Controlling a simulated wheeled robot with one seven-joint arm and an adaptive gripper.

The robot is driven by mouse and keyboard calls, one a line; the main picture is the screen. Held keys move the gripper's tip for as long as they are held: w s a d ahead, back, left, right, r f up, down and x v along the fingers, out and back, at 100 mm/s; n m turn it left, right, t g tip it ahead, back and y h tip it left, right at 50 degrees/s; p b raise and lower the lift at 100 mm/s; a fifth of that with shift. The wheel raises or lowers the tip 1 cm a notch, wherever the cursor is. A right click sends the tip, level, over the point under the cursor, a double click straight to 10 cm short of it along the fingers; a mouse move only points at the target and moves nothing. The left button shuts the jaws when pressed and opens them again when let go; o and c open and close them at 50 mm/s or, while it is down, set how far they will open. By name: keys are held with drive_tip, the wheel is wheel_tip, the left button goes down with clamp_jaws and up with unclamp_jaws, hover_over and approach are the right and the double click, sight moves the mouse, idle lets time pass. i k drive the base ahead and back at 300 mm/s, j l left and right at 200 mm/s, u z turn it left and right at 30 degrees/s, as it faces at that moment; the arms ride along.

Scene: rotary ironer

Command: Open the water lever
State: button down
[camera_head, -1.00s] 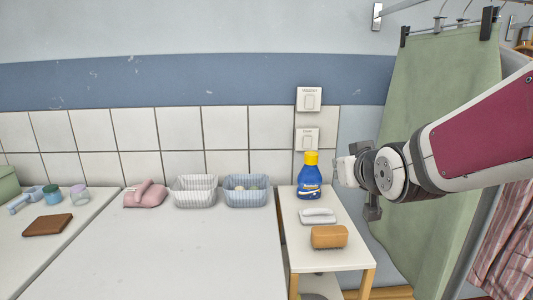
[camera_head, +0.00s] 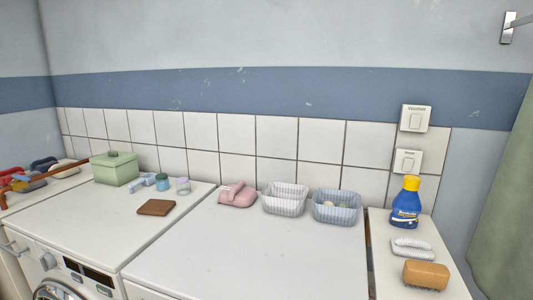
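I cannot make out a water lever for certain in the head view. At the far left edge, a long brown-orange bar (camera_head: 45,183) runs above a white surface, with a red piece (camera_head: 12,171) near its end; what they are I cannot tell. My gripper is out of view now.
Two white machine tops (camera_head: 240,255) fill the front, with a green box (camera_head: 114,168), a brown sponge (camera_head: 156,207), a pink item (camera_head: 238,195) and two baskets (camera_head: 285,198) on them. Wall switches (camera_head: 415,119) are above.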

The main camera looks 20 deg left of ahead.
sight(17, 178)
drive_tip(key=u, duration=1.3)
drive_tip(key=i+j+u, duration=0.45)
drive_tip(key=i+u, duration=0.25)
drive_tip(key=i, duration=0.1)
